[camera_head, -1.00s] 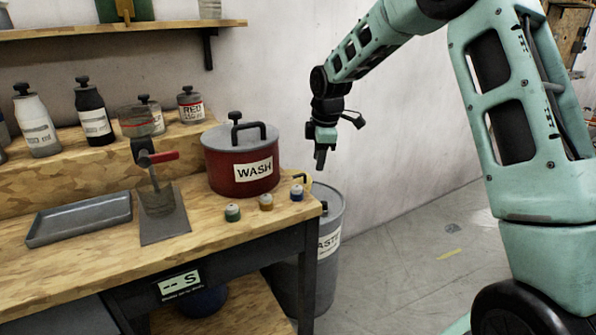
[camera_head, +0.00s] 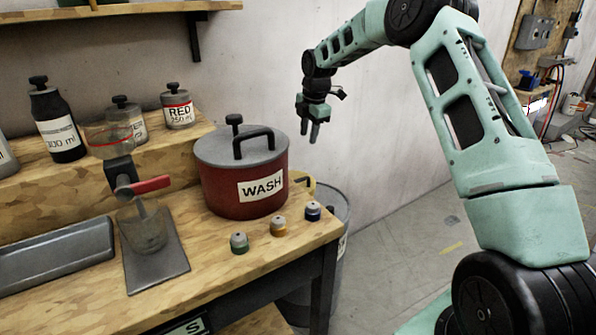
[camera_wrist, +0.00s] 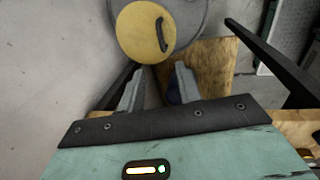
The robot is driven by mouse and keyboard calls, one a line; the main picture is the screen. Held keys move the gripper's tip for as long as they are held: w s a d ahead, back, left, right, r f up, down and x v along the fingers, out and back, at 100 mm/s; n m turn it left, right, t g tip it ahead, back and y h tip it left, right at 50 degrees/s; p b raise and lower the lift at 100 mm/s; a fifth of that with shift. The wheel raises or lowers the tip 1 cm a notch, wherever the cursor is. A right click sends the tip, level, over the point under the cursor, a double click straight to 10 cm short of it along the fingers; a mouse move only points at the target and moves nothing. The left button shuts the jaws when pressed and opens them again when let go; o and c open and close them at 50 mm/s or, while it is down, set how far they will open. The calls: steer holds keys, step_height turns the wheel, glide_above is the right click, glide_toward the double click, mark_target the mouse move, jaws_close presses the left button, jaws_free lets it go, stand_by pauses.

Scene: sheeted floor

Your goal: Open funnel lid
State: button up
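The round yellow funnel lid (camera_wrist: 145,31) has a curved black handle (camera_wrist: 162,34) and sits on top of the grey waste bin (camera_wrist: 194,14). My gripper (camera_head: 314,134) hangs in the air above and near the bin, fingers down. In the wrist view my gripper (camera_wrist: 160,80) has its fingers apart with nothing between them, short of the lid.
A red WASH pot (camera_head: 222,190) with a grey lid stands at the bench's corner beside the bin. Small capped vials (camera_head: 278,226) line the bench edge (camera_head: 262,262). A lever tap (camera_head: 145,186) stands further left. A wall is behind; open floor (camera_head: 410,260) lies right.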

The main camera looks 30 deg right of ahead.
mark_target(302, 179)
steer(key=w+f, duration=0.1)
steer(key=f, duration=0.4)
steer(key=w+f, duration=0.1)
steer(key=f, duration=0.5)
steer(key=w+f, duration=0.1)
steer(key=f, duration=0.4)
steer(key=shift+w+f, duration=0.1)
steer(key=shift+f, duration=0.2)
jaws_close()
